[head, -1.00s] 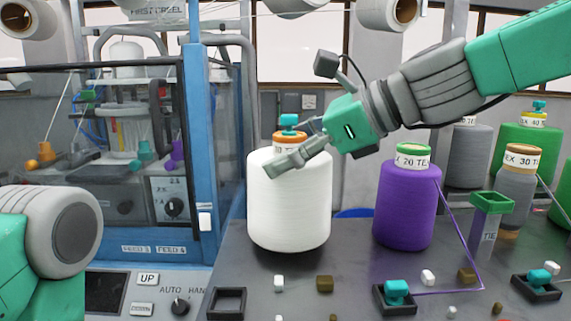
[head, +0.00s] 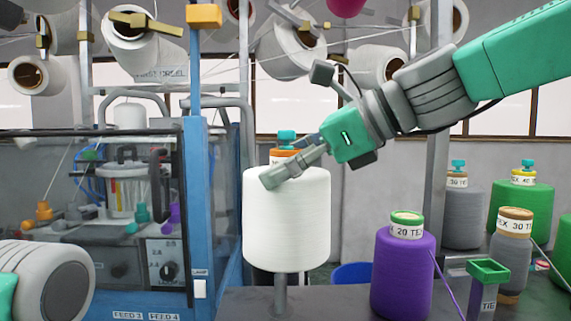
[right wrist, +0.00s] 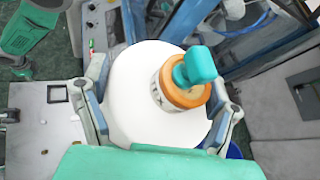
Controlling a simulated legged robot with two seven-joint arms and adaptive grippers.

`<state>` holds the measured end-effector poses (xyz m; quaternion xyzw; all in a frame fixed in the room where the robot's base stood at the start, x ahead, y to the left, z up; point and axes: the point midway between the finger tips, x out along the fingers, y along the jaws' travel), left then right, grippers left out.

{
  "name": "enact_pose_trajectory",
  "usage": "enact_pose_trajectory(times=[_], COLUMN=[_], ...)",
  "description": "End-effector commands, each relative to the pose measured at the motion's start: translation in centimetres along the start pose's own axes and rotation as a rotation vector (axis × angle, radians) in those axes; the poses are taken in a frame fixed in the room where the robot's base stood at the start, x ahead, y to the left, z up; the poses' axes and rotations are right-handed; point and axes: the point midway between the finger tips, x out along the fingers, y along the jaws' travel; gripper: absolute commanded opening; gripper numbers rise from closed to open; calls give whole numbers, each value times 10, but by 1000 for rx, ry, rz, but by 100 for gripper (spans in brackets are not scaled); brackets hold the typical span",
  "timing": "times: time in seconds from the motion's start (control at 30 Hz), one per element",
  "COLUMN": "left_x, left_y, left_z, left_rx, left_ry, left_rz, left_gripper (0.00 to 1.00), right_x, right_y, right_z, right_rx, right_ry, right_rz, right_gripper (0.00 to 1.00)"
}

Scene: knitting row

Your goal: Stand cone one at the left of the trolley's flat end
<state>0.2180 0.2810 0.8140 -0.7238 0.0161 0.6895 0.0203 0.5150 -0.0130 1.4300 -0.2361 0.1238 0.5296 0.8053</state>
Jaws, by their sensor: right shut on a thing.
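A large white yarn cone (head: 286,225) with an orange-topped label collar and a teal knob hangs upright in my right gripper (head: 284,160). One finger lies across its upper front; the other is mostly hidden behind its neck. In the right wrist view the cone (right wrist: 135,75) sits between the two fingers (right wrist: 160,122). The cone is raised above the dark trolley top (head: 235,303), and a grey post (head: 280,296) shows beneath it. The cone's collar text is mostly covered, so I cannot read its number. My left gripper is out of view; only its arm shows at lower left.
A purple cone (head: 402,275) stands on the trolley to the right, near a green-topped post (head: 487,270). Grey (head: 512,250) and green (head: 520,208) cones stand farther right. A blue-framed machine (head: 200,230) stands close on the left. Yarn reels (head: 290,48) hang above.

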Motion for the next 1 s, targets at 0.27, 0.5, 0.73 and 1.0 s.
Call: enact_pose_trajectory(times=[0.27, 0.5, 0.73, 1.0], left_x=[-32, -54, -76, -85], left_y=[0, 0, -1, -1], left_z=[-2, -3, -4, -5], left_rx=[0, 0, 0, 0], left_ry=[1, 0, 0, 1], left_rz=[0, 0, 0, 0], left_gripper=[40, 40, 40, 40], right_x=[-14, -23, -32, -41], right_y=[-8, -13, -17, -23], right_z=[27, 44, 60, 78], right_rx=[-1, -1, -1, -4], right_ry=[-4, -4, -4, -4], right_rz=[-3, -2, -2, -4], right_gripper=[28, 28, 28, 28])
